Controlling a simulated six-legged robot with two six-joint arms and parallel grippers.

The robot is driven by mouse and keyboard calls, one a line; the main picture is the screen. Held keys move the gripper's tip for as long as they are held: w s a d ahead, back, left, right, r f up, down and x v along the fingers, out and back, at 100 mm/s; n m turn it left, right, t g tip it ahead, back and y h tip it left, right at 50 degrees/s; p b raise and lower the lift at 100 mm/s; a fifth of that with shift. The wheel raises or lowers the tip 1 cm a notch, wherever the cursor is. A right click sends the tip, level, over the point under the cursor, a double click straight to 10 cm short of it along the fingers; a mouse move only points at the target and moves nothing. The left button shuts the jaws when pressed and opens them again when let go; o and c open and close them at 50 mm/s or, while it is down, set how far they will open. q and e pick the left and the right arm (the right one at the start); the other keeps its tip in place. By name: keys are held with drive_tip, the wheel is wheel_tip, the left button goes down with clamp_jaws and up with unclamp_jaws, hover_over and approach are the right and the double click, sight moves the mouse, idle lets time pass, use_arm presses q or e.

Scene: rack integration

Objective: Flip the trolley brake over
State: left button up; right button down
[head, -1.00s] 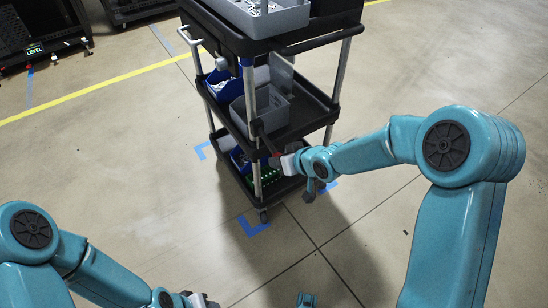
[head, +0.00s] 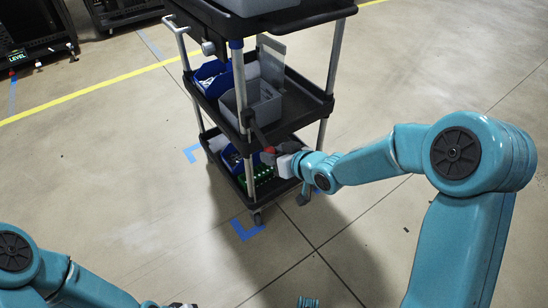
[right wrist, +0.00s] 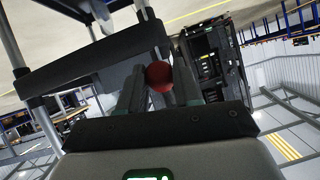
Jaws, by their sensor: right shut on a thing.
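The black trolley (head: 310,100) stands on the floor in the upper middle of the head view. Its brake lever (head: 258,132) is a dark bar by the near corner post, slanting down to a red knob (head: 268,157). My right gripper (head: 273,156) is at the knob, coming from the right. In the right wrist view the red ball knob (right wrist: 159,76) sits between the two dark fingers (right wrist: 155,85), which are shut on it. My left gripper (head: 180,305) is only partly visible at the bottom edge of the head view.
The trolley's shelves hold a grey bin (head: 262,105), a blue bin (head: 213,80) and green items (head: 260,176) at the bottom. Blue tape corners (head: 246,230) mark the floor around it. Dark racks (head: 30,35) stand at the upper left. The floor in front is clear.

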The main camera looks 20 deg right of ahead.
drive_tip(key=shift+d+f, duration=0.15)
drive_tip(key=c, duration=0.8)
unclamp_jaws()
drive_tip(key=shift+s, duration=0.1)
drive_tip(key=p+v, duration=0.5)
drive_tip(key=v, duration=1.1)
drive_tip(key=shift+r+p, duration=0.25)
drive_tip(key=shift+p, duration=0.15)
